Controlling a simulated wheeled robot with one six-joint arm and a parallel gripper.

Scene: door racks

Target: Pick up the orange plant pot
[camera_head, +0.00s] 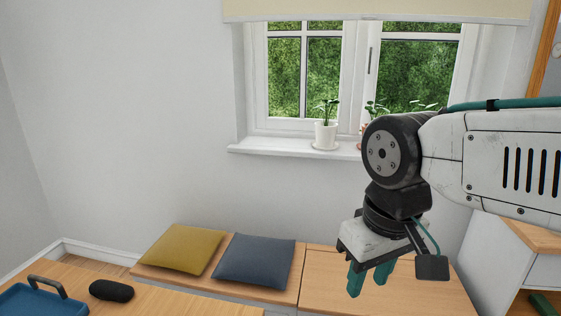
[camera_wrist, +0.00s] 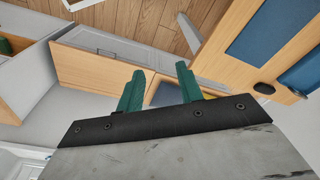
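On the windowsill (camera_head: 285,147), a sliver of an orange-red pot (camera_head: 363,129) with a leafy plant shows at the left edge of my arm. The rest of it is hidden behind my arm in the head view. My gripper (camera_head: 369,279) hangs pointing down over the wooden bench, in front of and below the sill. Its two green fingers are apart, with nothing between them. In the wrist view my gripper (camera_wrist: 160,72) also shows open and empty, and no plant pot is visible there.
A white pot (camera_head: 325,134) with a plant stands on the sill, left of the orange one. Leaves of another plant show above my arm. Yellow (camera_head: 180,249) and blue-grey (camera_head: 254,261) cushions lie on the bench (camera_head: 325,285). A black speaker (camera_head: 111,290) and blue tray (camera_head: 38,301) are on the table.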

